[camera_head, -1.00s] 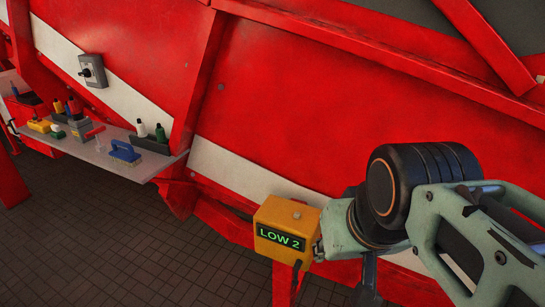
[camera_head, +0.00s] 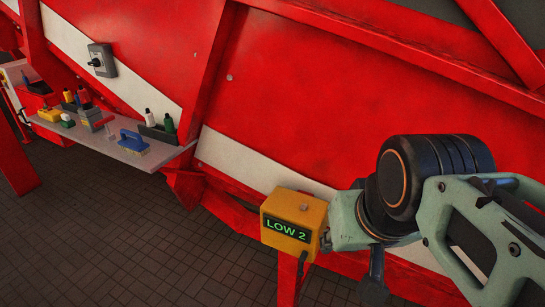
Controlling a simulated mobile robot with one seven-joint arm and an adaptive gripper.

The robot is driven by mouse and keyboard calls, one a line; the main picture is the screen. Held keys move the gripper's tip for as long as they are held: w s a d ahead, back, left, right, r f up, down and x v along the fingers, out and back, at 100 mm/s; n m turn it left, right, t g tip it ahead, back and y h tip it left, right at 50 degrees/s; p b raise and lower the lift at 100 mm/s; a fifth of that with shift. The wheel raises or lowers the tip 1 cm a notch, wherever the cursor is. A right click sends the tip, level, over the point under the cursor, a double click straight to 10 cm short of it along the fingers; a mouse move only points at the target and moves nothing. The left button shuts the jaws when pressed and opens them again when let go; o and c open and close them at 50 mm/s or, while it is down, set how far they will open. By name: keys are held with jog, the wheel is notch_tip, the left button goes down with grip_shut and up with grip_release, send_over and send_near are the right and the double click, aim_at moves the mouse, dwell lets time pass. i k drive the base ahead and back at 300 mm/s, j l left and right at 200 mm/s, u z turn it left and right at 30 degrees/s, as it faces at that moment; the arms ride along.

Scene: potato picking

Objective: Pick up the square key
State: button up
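I cannot make out a square key for certain in the head view. Small tools and bottles lie on a grey shelf (camera_head: 165,158) at the left, too small to tell whether the key is among them. My arm enters from the right, with its pale green links and black joint in front of the red machine. My gripper's fingers cannot be made out, so whether they hold anything does not show.
A yellow box reading "LOW 2" (camera_head: 292,224) stands beside my arm. A blue-handled brush (camera_head: 133,143), dark bottle holder (camera_head: 158,134) and yellow item (camera_head: 49,115) are on the shelf. A grey switch (camera_head: 101,60) sits on the red machine (camera_head: 310,110). Tiled floor (camera_head: 130,235) is open at lower left.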

aim_at(109, 137)
jog(key=u, duration=1.25)
